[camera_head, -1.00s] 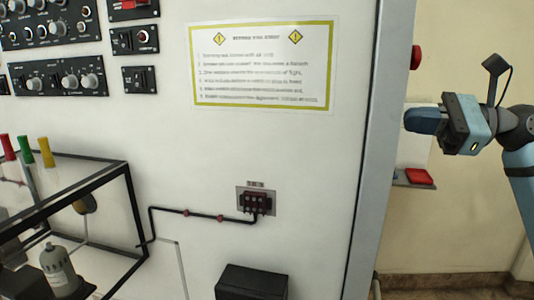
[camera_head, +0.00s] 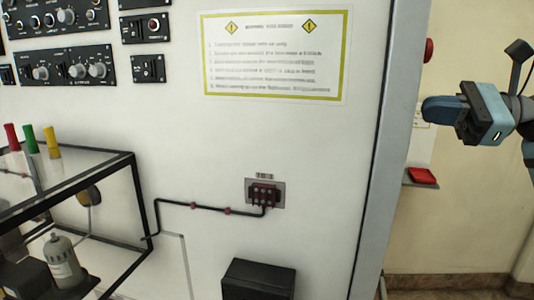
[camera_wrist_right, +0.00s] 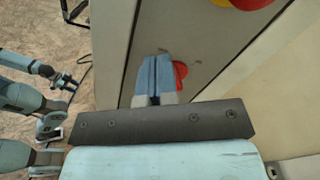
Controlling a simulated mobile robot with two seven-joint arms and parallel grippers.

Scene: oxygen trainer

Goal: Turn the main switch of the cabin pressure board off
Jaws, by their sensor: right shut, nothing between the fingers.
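The white board (camera_head: 300,140) fills the middle of the head view. A round red knob (camera_head: 429,50) sticks out beyond its right edge. In the right wrist view a red round part (camera_wrist_right: 181,73) shows on the board's narrow side, partly hidden behind my fingers. I cannot tell for certain which part is the main switch. My right gripper (camera_head: 428,108) is shut and empty, to the right of the board and below the red knob in the head view. Its blue fingers (camera_wrist_right: 156,78) point toward the board's side. My left gripper (camera_wrist_right: 68,82) shows small in the wrist view, its jaws unclear.
Black switch panels (camera_head: 68,68) are at upper left and a warning sign (camera_head: 275,55) is on the board. A black-framed case (camera_head: 135,200) and a black box (camera_head: 258,280) stand out at lower left and bottom. A red and yellow part (camera_wrist_right: 240,4) is above my fingers.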

